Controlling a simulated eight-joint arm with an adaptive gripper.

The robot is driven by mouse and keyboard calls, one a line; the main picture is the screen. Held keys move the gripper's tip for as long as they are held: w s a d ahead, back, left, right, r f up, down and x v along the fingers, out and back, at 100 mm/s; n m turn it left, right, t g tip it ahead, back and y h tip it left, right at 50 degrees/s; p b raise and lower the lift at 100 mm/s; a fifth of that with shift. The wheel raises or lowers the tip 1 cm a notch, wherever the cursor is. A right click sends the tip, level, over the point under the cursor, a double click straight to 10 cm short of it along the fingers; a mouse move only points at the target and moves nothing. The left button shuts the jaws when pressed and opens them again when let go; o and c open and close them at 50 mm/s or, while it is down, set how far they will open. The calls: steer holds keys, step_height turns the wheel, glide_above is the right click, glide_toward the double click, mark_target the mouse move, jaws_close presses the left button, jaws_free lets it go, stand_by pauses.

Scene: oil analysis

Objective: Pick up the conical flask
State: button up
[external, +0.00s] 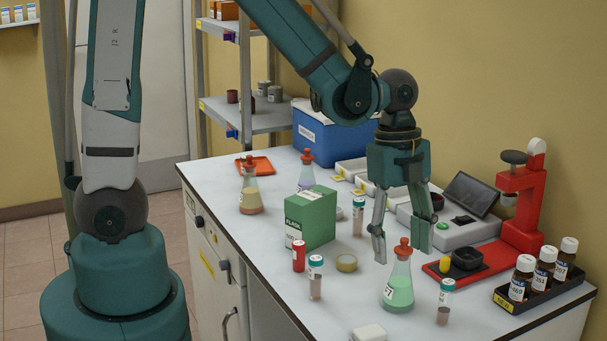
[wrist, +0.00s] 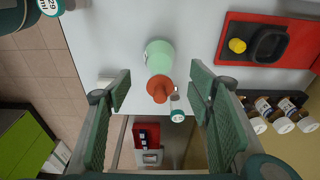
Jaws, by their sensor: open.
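A conical flask with green liquid and an orange-red stopper (external: 398,287) stands upright near the front of the bench. It also shows in the wrist view (wrist: 160,60), seen from above. My gripper (external: 403,245) points down over this flask, with its fingers spread and nothing held. In the wrist view my gripper (wrist: 160,88) has its fingers on either side of the stopper, with clear gaps. Two other conical flasks, one with yellowish liquid (external: 250,195) and one with purple liquid (external: 306,175), stand farther back, also with orange-red stoppers.
A capped vial (external: 444,302) stands close right of the green flask. A tape roll (external: 346,263), vials and a green box (external: 311,218) stand to the left. A red stand (external: 520,205) and a black rack of brown bottles (external: 542,285) are at the right.

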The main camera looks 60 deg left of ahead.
mark_target(403, 282)
steer(key=shift+d+f+m, duration=0.2)
steer(key=shift+d+m, duration=0.05)
steer(key=shift+m, duration=0.05)
steer(key=shift+f, duration=0.15)
steer(key=shift+d+f, duration=0.15)
steer(key=shift+f, duration=1)
steer(key=shift+d+f+b, duration=0.2)
steer(key=shift+d+f, duration=0.05)
steer(key=shift+f, duration=1.05)
steer(key=shift+d+f+b, duration=0.2)
steer(key=shift+d+f, duration=0.05)
steer(key=shift+f, duration=1)
steer(key=c, duration=1.1)
steer(key=shift+r, duration=0.15)
